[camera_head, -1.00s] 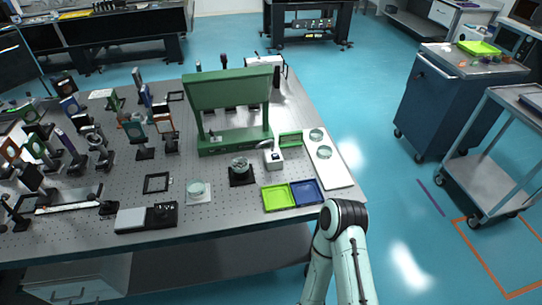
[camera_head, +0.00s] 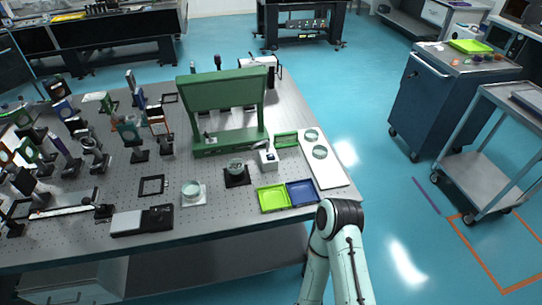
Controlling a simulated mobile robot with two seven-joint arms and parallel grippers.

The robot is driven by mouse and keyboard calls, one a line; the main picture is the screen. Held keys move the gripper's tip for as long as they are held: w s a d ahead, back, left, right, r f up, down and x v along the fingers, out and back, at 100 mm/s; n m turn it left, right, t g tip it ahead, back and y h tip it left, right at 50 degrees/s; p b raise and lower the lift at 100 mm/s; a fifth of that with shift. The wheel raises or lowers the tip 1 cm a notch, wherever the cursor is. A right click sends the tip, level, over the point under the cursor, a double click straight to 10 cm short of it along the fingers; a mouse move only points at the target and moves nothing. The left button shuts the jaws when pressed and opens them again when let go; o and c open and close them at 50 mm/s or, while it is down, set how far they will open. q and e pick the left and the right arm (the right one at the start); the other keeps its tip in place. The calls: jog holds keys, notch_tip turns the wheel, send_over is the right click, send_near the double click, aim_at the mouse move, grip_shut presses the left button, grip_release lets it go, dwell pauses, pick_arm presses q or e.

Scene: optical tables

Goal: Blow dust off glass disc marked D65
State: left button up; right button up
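Two round glass discs (camera_head: 312,135) (camera_head: 320,152) lie on a white board (camera_head: 331,174) at the right end of the optical table. Another round glass piece (camera_head: 192,189) sits on a white square at the front, and one more (camera_head: 236,167) is on a black square base. The mark D65 is too small to read on any of them. A small white box (camera_head: 268,159) with a dark rounded thing at its top stands left of the board; I cannot tell whether that is a blower. One of my arms shows at the bottom, but neither gripper is in view.
A lime tray (camera_head: 273,197) and a blue tray (camera_head: 302,192) sit side by side at the table's front edge. A tall green frame (camera_head: 222,110) stands behind them. Several optical mounts crowd the left. A blue cabinet (camera_head: 433,105) and grey cart (camera_head: 486,160) stand right, across open floor.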

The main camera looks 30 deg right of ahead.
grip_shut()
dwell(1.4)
